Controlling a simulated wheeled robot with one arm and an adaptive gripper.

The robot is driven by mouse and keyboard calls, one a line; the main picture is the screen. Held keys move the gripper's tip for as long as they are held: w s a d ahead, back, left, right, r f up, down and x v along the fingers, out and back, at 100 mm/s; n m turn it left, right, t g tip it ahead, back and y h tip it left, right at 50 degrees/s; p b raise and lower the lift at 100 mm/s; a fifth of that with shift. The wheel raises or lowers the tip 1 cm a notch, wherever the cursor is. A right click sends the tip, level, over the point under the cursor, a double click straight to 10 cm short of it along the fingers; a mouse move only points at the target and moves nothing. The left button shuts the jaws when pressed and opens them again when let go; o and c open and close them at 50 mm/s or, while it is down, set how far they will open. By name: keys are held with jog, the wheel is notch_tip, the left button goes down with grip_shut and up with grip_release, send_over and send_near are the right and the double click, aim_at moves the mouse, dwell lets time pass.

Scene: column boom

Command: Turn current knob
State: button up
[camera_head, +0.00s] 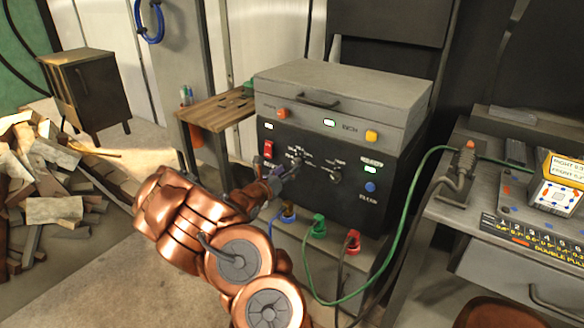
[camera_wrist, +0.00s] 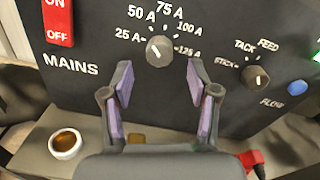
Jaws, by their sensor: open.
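The current knob (camera_wrist: 159,50) is a grey round knob on the black front panel of the welder (camera_head: 375,205). Printed labels from 25 A to 125 A arc around it. A light mark on its face seems to slant toward the upper left; the exact setting is hard to tell. My gripper (camera_wrist: 160,84) is open, its purple-padded fingers on either side below the knob in the wrist view. I see no contact with it. In the head view my gripper (camera_head: 272,184) is close to the panel and partly hides the area around the knob.
A red MAINS switch (camera_wrist: 57,22) is left of the knob. A smaller mode knob (camera_wrist: 256,76) and a blue button (camera_wrist: 298,88) are to the right. Green (camera_head: 318,226) and red (camera_head: 352,241) plugs with cables stick out below the panel. A bench (camera_head: 470,215) stands at right.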

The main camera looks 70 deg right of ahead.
jog(key=w+a, duration=0.1)
jog(key=a, duration=0.5)
jog(key=shift+w+a, duration=0.15)
jog(key=shift+a, duration=0.25)
jog(key=shift+r, duration=0.1)
jog(key=s+a+r+m+g+y, duration=0.45)
jog(key=s+a+r+m, duration=0.35)
jog(key=a+r+m, duration=0.45)
jog(key=s+a+f+m+t+y, duration=0.2)
jog(key=a+f+y, duration=0.15)
jog(key=a, duration=1.05)
jog(key=s+a+f+m+t+y, duration=0.1)
jog(key=s+a+f+m+y, duration=0.3)
jog(key=a, duration=1)
jog(key=a+m+t+y, duration=0.15)
jog(key=a+y, duration=0.35)
jog(key=a, duration=0.9)
notch_tip(320, 180, up, 17)
jog(key=w+t+p, duration=0.1)
jog(key=p, duration=1.4)
jog(key=shift+f+n+t+p, duration=0.15)
jog(key=shift+n+t+p, duration=0.15)
